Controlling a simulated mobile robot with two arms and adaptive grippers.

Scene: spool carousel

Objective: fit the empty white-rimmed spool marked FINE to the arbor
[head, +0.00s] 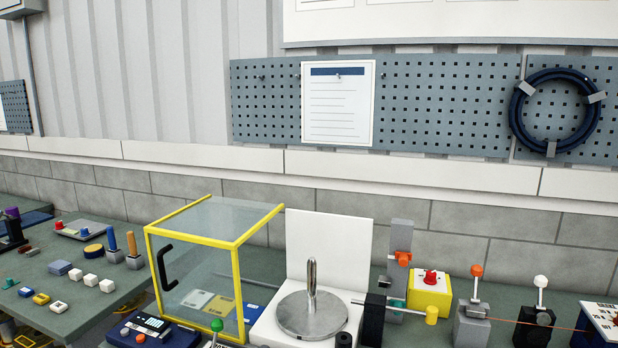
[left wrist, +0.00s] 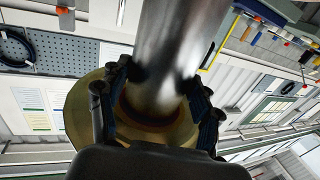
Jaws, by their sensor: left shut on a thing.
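In the left wrist view my left gripper (left wrist: 158,82) has its dark fingers closed on both sides of a spool-like thing. Its round amber-tan flange (left wrist: 82,105) shows behind the fingers, and a thick shiny metal cylinder runs up between them. I cannot tell where the cylinder and flange join. No white rim or FINE mark is readable. In the head view an upright metal post (head: 312,272) stands bare on a round metal plate (head: 305,318); it may be the arbor. Neither gripper shows in the head view.
A yellow-framed clear box (head: 195,265) stands left of the plate, and a white upright panel (head: 328,250) behind it. A yellow box with a red button (head: 430,288) and levers stand to the right. A table (head: 75,280) with small parts is at far left.

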